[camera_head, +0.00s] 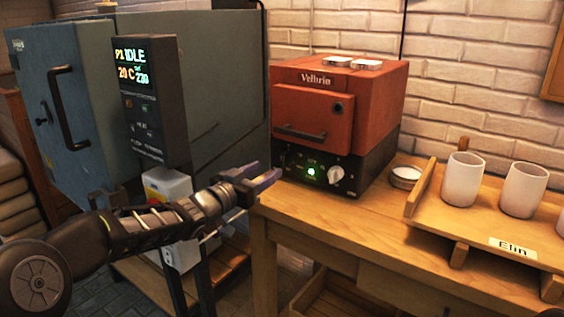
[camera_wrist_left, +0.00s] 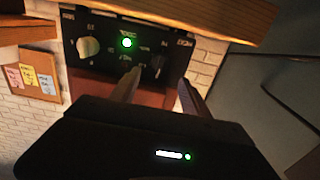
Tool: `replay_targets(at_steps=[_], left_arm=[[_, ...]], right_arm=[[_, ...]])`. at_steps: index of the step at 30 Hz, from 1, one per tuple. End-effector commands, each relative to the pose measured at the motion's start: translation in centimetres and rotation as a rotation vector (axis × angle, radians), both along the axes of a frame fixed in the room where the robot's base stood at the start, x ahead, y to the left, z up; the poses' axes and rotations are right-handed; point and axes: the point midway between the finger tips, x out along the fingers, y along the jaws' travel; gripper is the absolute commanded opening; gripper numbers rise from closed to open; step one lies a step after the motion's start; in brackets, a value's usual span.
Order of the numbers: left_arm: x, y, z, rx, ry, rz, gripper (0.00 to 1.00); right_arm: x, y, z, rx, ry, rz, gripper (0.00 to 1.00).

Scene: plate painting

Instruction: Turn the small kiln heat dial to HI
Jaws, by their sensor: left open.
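The small kiln (camera_head: 313,118) is a red box with a black control panel, standing on the wooden table. Its pale round heat dial (camera_head: 335,174) sits at the panel's right, beside a lit green lamp (camera_head: 310,171). The dial's setting is too small to read. My left gripper (camera_head: 267,173) is open and empty, in front of the panel's left end and apart from the dial. The left wrist view shows the panel upside down, with the dial (camera_wrist_left: 88,46) to the left of the open fingers (camera_wrist_left: 158,88). My right gripper is not in view.
A large grey-blue kiln (camera_head: 62,110) with a display box reading IDLE (camera_head: 150,100) stands at the left. A small round tin (camera_head: 405,177) is right of the small kiln. White cups (camera_head: 463,180) stand on a wooden rack (camera_head: 480,226) farther right.

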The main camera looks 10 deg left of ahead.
Motion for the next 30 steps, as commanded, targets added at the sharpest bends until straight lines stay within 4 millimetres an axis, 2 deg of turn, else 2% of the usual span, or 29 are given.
replay_targets(at_steps=[5, 18, 28, 30], left_arm=[[1.2, -0.6, 0.0, -0.001, -0.001, -0.002, 0.54], [6.8, -2.7, 0.0, -0.001, 0.0, -0.001, 0.54], [7.2, -2.9, 0.0, 0.0, 0.0, 0.0, 0.54], [7.2, -2.9, 0.0, 0.0, 0.0, 0.0, 0.49]], right_arm=[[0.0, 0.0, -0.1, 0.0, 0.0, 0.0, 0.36], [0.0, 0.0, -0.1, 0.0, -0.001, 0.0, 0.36], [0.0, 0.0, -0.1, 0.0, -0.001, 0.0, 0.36], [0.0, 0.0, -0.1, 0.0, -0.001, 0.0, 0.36]])
